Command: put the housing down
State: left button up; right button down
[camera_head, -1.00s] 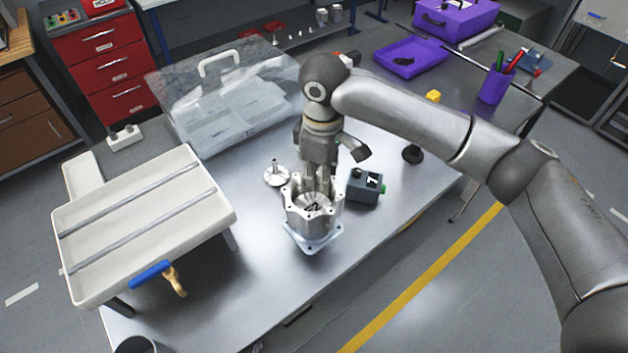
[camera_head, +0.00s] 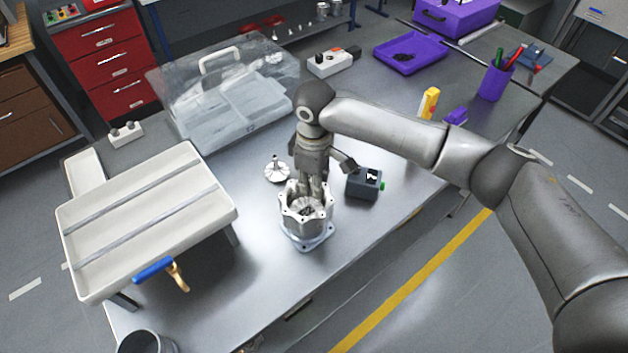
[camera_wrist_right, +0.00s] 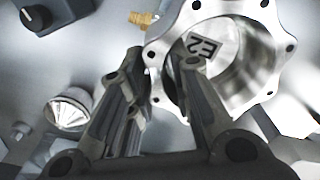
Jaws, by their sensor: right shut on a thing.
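The housing (camera_head: 293,222) is a silver machined cylinder with a lobed, holed rim and a square base flange, upright at the middle of the steel table. I cannot tell whether its flange touches the tabletop. My right gripper (camera_head: 312,188) points down and is shut on the housing's wall. In the right wrist view, one finger of the gripper (camera_wrist_right: 165,75) is outside the wall and the other is inside the bore. The housing (camera_wrist_right: 276,22) shows an "E2" mark inside there. My left gripper is not in view.
A finned metal wheel (camera_head: 277,172) and a dark box with a green button (camera_head: 363,186) stand close behind the housing.

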jog(key=c, duration=1.3)
grip_release()
notch_tip(320, 180, up, 12)
jog(key=b, duration=0.2)
jog(key=shift+s, duration=0.1)
